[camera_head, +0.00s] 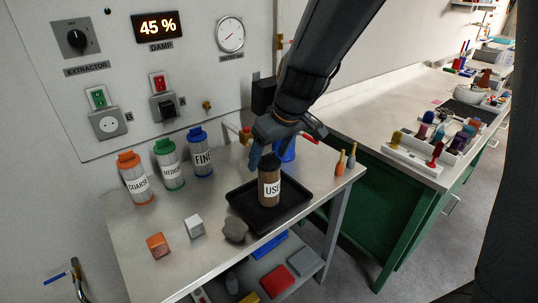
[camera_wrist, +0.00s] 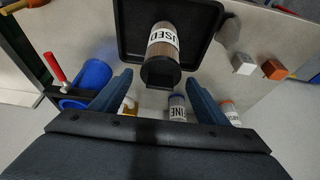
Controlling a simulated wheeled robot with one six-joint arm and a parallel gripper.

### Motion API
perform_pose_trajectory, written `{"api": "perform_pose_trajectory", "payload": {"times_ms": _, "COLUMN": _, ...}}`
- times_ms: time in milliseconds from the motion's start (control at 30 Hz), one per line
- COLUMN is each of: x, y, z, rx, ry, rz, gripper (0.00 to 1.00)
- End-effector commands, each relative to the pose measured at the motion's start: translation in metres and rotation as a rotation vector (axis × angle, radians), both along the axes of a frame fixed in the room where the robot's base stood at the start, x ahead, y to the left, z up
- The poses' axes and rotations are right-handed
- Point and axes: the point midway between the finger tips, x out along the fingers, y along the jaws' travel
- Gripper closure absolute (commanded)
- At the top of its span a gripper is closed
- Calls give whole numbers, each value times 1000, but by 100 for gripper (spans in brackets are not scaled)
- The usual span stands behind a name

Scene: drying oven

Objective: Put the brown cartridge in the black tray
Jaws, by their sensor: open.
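The brown cartridge (camera_head: 268,191), with a dark cap and a white label reading "USED", stands upright within the black tray (camera_head: 240,200) on the metal table. In the wrist view the cartridge (camera_wrist: 165,35) shows with its dark cap toward me, and the tray (camera_wrist: 127,30) lies around its far end. My gripper (camera_head: 265,150) is just above and behind the cartridge in the head view. In the wrist view my gripper (camera_wrist: 159,80) has its blue fingers spread apart, with the cap near the gap between the tips. Nothing is held.
The orange COARSE (camera_head: 135,180), green MEDIUM (camera_head: 169,165) and blue FINE (camera_head: 201,153) bottles stand along the wall. An orange block (camera_head: 157,245), a white block (camera_head: 194,225) and a grey lump (camera_head: 235,230) lie left of the tray. A blue cup (camera_wrist: 95,73) stands behind it.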

Motion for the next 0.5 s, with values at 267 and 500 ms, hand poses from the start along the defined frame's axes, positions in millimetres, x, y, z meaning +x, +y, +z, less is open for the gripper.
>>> {"api": "perform_pose_trajectory", "payload": {"times_ms": 267, "x": -10, "y": -8, "z": 36, "rx": 1, "ry": -7, "rz": 0, "gripper": 31}}
{"api": "perform_pose_trajectory", "payload": {"times_ms": 500, "x": -24, "y": -17, "z": 76, "rx": 1, "ry": -5, "rz": -1, "gripper": 31}}
